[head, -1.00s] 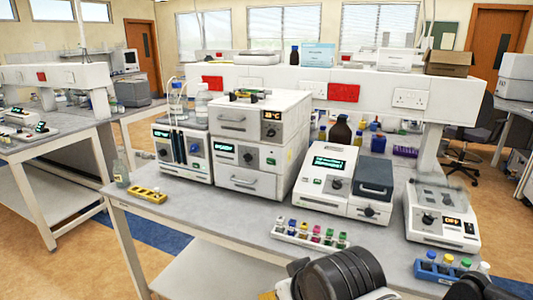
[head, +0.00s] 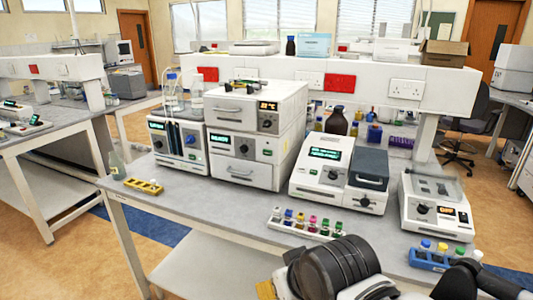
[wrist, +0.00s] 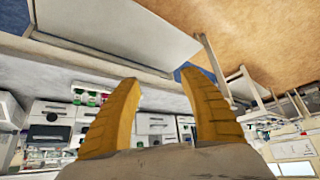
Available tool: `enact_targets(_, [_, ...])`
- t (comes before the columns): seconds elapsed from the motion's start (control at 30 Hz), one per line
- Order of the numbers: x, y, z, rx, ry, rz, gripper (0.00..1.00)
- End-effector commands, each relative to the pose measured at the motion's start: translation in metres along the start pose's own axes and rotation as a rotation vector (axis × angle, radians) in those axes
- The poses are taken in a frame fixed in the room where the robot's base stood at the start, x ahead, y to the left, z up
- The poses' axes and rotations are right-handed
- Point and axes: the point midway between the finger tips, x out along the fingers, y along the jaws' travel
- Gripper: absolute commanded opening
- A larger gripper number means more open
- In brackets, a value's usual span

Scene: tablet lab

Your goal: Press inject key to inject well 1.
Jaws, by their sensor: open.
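A white stacked instrument (head: 232,118) with drawers, displays and a knob stands on the bench. A pump-like unit (head: 177,142) with bottles on top stands at its left. Small green keys show on some front panels, but their labels are too small to read, so I cannot tell which is the inject key. A rack of coloured-cap vials (head: 302,234) lies in front; I cannot tell which is well 1. My gripper (wrist: 160,76) shows two yellow fingers in the wrist view, spread apart with nothing between them. It is away from the instruments, which appear upside down behind it.
A white instrument with a grey lid (head: 325,180) and another with a clear lid (head: 437,200) stand to the right. A yellow rack (head: 143,187) is at the bench's left; a blue rack (head: 428,260) is at right. Bare bench top (head: 220,200) lies before the stack.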

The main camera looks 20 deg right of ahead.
Motion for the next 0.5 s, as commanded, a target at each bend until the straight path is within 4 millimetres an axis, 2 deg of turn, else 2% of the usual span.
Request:
enact_targets(0.23, [0.0,0.0,0.0,0.0,0.0,0.0,0.5])
enact_targets(0.4, [0.0,0.0,0.0,0.0,0.0,0.0,0.0])
enact_targets(0.5, [0.0,0.0,0.0,0.0,0.0,0.0,0.0])
